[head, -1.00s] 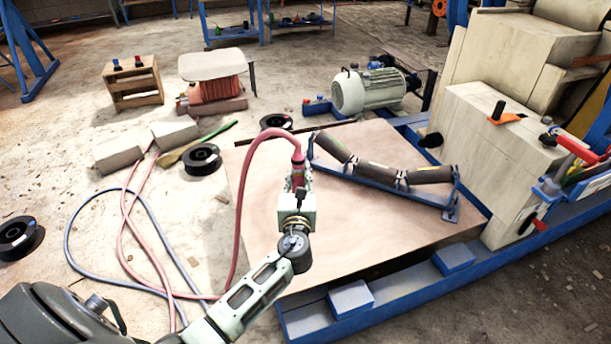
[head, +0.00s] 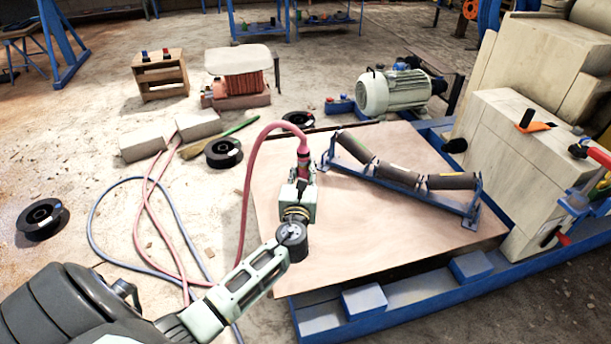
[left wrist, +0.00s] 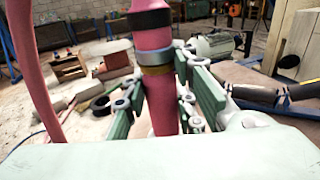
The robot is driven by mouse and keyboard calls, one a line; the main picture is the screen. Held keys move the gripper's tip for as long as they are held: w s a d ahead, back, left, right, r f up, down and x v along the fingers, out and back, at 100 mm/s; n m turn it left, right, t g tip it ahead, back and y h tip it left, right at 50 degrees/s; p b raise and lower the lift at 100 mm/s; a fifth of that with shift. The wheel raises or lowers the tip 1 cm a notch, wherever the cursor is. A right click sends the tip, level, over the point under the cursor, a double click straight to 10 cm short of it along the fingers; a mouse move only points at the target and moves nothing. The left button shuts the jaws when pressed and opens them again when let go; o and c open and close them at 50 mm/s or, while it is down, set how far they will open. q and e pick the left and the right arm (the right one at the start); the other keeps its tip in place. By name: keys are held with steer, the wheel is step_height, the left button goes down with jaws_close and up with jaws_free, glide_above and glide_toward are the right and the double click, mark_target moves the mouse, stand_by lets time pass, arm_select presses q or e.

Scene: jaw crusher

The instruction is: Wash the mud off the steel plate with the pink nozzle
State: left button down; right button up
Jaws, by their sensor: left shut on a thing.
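My left gripper (head: 302,178) is shut on the pink nozzle (head: 303,157) and holds it upright over the brown sheet. In the left wrist view the nozzle (left wrist: 163,108) stands between the green fingers (left wrist: 160,105), with dark, grey and brass-coloured bands on it. A pink hose arches from its top down to the left. A broad, flat, brownish sheet (head: 365,235) lies under the gripper. I cannot tell whether it is the muddy steel plate; a pale slab (head: 238,60) also lies on a red ribbed block farther back. No water spray shows. My right gripper is not in view.
A blue roller frame (head: 400,185) with dark rollers lies on the sheet. A blue rail (head: 400,295) borders its front, and a cream machine block (head: 510,150) stands right. A motor (head: 393,92), black spools (head: 223,152) and looping hoses (head: 92,225) surround it. Floor at left is partly clear.

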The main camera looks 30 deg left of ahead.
arm_select(q)
steer(key=shift+w+a+r, duration=0.1)
steer(key=shift+w+a, duration=0.35)
steer(key=shift+a, duration=0.1)
steer(key=w+a+b, duration=0.1)
steer(key=w+a, duration=0.2)
steer(key=a, duration=0.1)
steer(key=shift+w, duration=0.2)
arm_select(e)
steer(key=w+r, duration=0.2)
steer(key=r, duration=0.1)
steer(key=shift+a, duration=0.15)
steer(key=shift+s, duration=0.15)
